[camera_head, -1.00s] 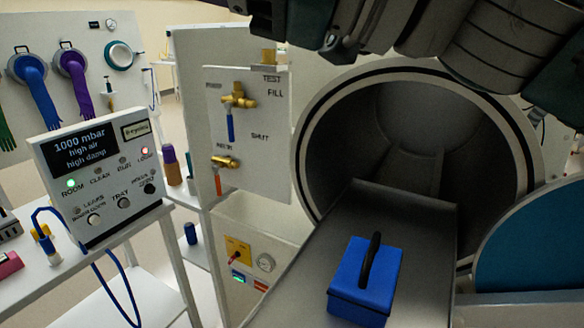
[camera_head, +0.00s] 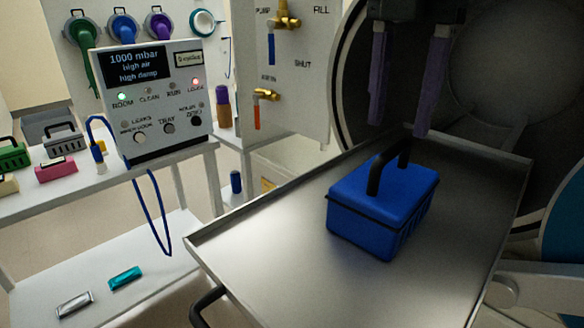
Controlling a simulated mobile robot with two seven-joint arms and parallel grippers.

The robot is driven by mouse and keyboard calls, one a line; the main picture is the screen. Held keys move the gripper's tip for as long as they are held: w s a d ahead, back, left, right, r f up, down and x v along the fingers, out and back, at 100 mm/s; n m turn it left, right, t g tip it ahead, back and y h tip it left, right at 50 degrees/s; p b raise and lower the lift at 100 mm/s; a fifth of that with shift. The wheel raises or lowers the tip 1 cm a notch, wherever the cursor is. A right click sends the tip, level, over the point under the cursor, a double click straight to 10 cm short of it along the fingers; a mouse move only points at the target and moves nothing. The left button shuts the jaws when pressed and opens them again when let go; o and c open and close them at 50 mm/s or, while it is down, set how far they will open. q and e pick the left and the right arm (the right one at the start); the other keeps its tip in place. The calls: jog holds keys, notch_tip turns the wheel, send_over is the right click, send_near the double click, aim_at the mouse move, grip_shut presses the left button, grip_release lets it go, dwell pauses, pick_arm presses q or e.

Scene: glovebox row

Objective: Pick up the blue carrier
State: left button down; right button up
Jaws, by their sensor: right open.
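The blue carrier (camera_head: 375,215) is a lidded box with a black arched handle (camera_head: 385,170). It sits upright on the grey metal tray (camera_head: 290,240) in front of the round chamber opening. My right gripper (camera_head: 400,128) comes down from the top of the head view with two long dark purple fingers. They are spread apart and empty, with their tips close to the top of the handle in the picture. I cannot tell whether they touch it or stand behind it. My left gripper is not in view.
The tray has a raised rim and a black handle (camera_head: 208,304) at its front left. The round chamber (camera_head: 490,60) is behind it. A control panel (camera_head: 150,100) stands on the left bench, with pink (camera_head: 55,170), green (camera_head: 14,156) and grey (camera_head: 65,140) carriers.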

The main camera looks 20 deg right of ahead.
aim_at(393, 147)
notch_tip(393, 147, down, 5)
jog(key=shift+s+f+p, duration=0.15)
jog(key=shift+f+p, duration=0.05)
jog(key=shift+p, duration=0.5)
jog(key=shift+c, duration=0.2)
grip_shut()
dwell(0.7)
